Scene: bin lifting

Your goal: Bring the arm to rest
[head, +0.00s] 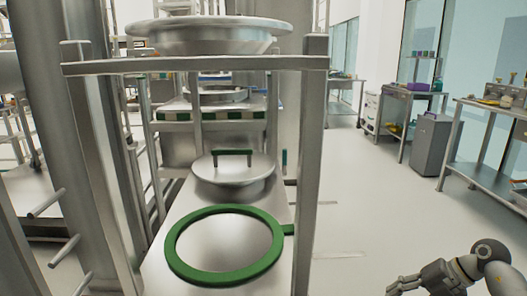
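My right arm comes in at the bottom right corner. Its gripper (402,286) is low at the bottom edge, over the pale floor and apart from the metal rack. The fingers are small and partly cut off by the frame edge, so I cannot tell whether they are open or shut. I see nothing held in them. My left gripper is not in view.
A metal rack (310,180) stands ahead, left of my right arm. Its shelf holds a green ring (182,262) and a round metal lid with a green handle (234,152). Benches and a grey bin (434,145) stand right. Floor (365,200) between is clear.

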